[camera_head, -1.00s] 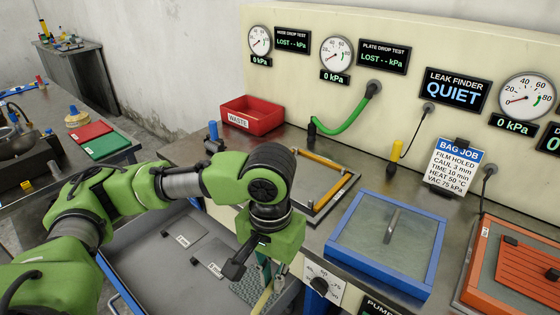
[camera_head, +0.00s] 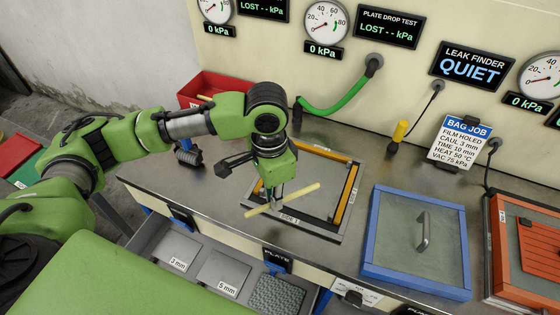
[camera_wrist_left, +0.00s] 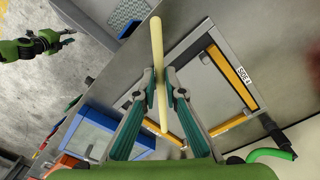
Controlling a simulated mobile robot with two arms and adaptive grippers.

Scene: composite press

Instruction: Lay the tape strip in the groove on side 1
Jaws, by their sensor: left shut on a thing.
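My left gripper (camera_head: 277,199) is shut on the pale yellow tape strip (camera_head: 305,191), gripping it near its middle. In the left wrist view the strip (camera_wrist_left: 157,45) runs between both fingertips (camera_wrist_left: 160,82), its two ends free. I hold it above the near side of the square frame plate (camera_head: 325,234), at a slant to that side. A SIDE 1 label (camera_head: 290,218) is on this near side, where the groove looks bare. Darker yellow strips lie along the back (camera_head: 328,153) and right (camera_head: 347,192) sides. My arm partly hides the left side.
A blue-framed box with a handle (camera_head: 371,235) stands right of the plate, an orange one (camera_head: 494,255) beyond. A green hose (camera_head: 340,103) and red bin (camera_head: 222,82) are behind. An open drawer (camera_head: 212,243) is below. A small distant green arm (camera_wrist_left: 35,47) shows in the left wrist view.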

